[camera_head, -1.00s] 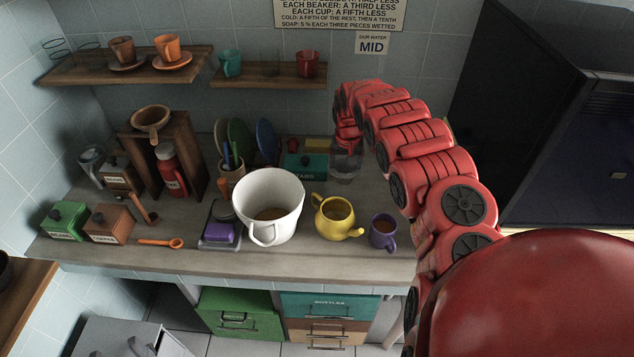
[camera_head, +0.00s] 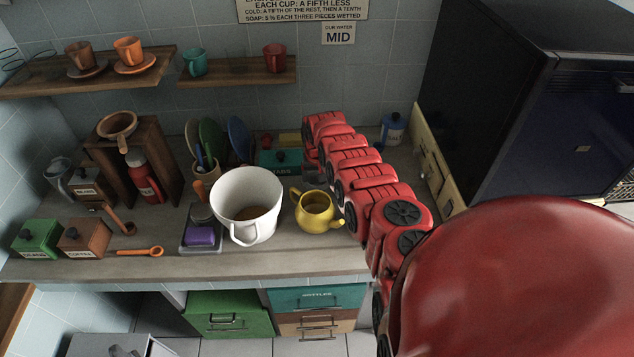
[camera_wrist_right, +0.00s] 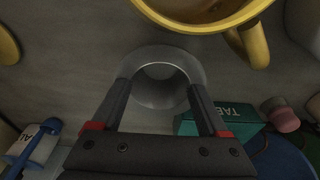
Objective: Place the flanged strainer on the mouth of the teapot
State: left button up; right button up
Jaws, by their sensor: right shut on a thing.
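The yellow teapot (camera_head: 314,210) stands upright on the counter, its open mouth up and brown inside. Its rim and handle show at the top of the right wrist view (camera_wrist_right: 243,42). My right gripper (camera_wrist_right: 163,88) is shut on a grey round piece with a wide flat rim, the flanged strainer (camera_wrist_right: 160,97), between its fingers. The strainer is beside the teapot in that view, apart from its mouth. In the head view my right arm reaches down behind the teapot, and its gripper is mostly hidden. My left gripper is not in view.
A large white pot (camera_head: 247,205) stands just left of the teapot. The teal box (camera_head: 278,160) is behind it, also near the gripper in the wrist view (camera_wrist_right: 238,115). A dark cabinet (camera_head: 500,110) rises at the right. A blue-labelled jar (camera_head: 393,130) stands at the back right.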

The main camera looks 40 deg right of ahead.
jog(key=shift+f, duration=0.25)
jog(key=shift+f, duration=0.15)
jog(key=o, duration=1.4)
jog(key=shift+w, duration=0.1)
